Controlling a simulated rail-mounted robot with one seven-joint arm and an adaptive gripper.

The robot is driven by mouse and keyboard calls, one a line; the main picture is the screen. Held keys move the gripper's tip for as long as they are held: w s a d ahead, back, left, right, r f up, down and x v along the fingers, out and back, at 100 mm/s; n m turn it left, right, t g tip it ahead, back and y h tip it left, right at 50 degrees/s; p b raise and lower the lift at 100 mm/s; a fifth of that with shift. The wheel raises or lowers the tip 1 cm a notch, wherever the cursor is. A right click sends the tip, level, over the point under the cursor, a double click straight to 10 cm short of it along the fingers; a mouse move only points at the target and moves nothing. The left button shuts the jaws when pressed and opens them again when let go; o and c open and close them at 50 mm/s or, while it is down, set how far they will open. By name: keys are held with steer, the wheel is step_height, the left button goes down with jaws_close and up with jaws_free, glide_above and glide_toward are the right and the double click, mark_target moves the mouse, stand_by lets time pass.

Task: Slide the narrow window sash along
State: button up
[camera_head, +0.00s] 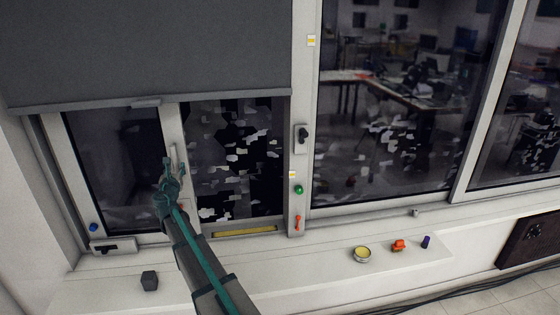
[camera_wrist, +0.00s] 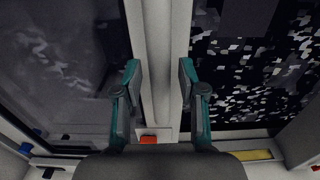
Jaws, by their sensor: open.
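The narrow window sash (camera_head: 173,128) has a pale frame around dark glass and stands at the left of the window, its upper part behind a grey blind. A thin upright bar handle (camera_head: 174,153) shows on its right stile. My gripper (camera_head: 170,172) is at that stile, near the handle's lower end. In the wrist view my gripper (camera_wrist: 160,78) is open, with one teal finger on each side of a pale upright bar. I cannot tell whether the fingers touch it. A red part (camera_wrist: 148,139) shows low on the stile.
The grey blind (camera_head: 150,50) hangs low over the sash. Right of the sash is a gap with a yellow strip (camera_head: 245,231) at its bottom. A dark cube (camera_head: 149,281), a yellow-topped tin (camera_head: 362,254) and small items stand on the sill. A post carries a black latch (camera_head: 302,135).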

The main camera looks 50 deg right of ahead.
steer(key=shift+w+d, duration=0.1)
steer(key=shift+w, duration=0.05)
jaws_close()
steer(key=s+d+p, duration=0.1)
steer(key=s+d, duration=1.1)
steer(key=d, duration=0.4)
stand_by(1.7)
steer(key=shift+d, duration=0.2)
steer(key=s+d, duration=1.1)
steer(key=d, duration=0.4)
steer(key=shift+s+d+p, duration=0.15)
steer(key=shift+d+p, duration=0.25)
steer(key=shift+o, duration=1.2)
jaws_free()
